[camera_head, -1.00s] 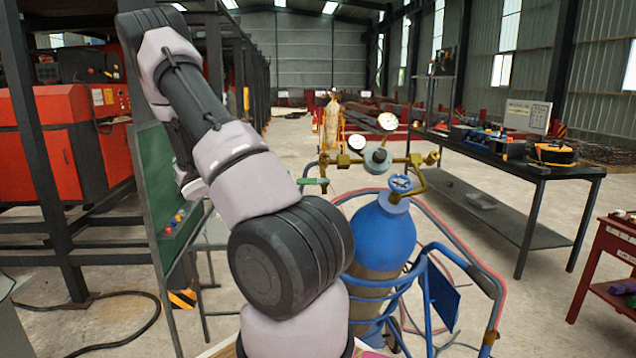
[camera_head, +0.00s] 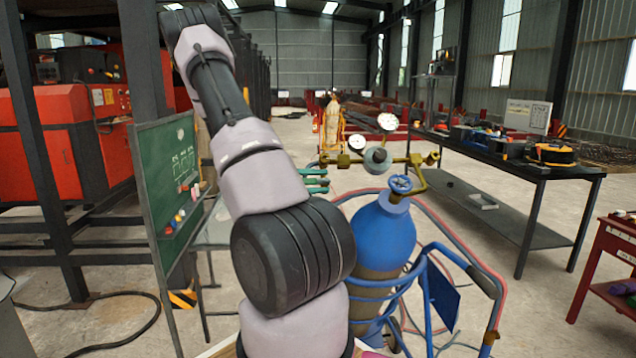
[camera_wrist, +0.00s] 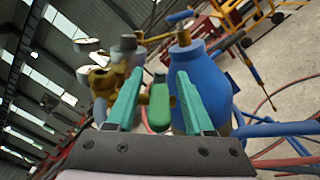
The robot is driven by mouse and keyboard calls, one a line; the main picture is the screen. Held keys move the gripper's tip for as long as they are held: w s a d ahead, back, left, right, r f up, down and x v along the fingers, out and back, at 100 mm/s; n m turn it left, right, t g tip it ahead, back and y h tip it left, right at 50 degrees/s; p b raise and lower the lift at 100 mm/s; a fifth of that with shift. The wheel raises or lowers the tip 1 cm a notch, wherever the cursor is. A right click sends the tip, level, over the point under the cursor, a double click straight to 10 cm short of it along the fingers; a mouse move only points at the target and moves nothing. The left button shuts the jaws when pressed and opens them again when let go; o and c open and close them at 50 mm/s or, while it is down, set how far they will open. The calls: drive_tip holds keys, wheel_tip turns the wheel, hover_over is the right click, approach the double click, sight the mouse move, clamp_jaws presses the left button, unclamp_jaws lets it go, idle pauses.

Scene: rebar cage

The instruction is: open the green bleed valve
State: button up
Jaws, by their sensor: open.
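The green bleed valve lever (camera_wrist: 159,108) shows in the wrist view between my two teal fingers, with a clear gap on each side. It hangs on the brass pipework of the gauge assembly (camera_head: 376,160), above and left of the blue gas cylinder (camera_head: 384,232). My gripper (camera_wrist: 159,76) is open around the lever and seems not to touch it. In the head view my gripper (camera_head: 325,181) points right at the left end of the brass pipe, where fingers and lever overlap and are hard to tell apart. The wrist view also shows the blue cylinder (camera_wrist: 200,80) behind the right finger.
A blue cylinder cart (camera_head: 440,252) with red hoses stands around the cylinder. A green board (camera_head: 172,185) stands left of my arm. A dark workbench (camera_head: 500,165) with tools is at the right, and a red cart (camera_head: 600,265) is nearer. Floor between is partly clear.

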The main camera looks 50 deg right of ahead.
clamp_jaws()
idle(1.4)
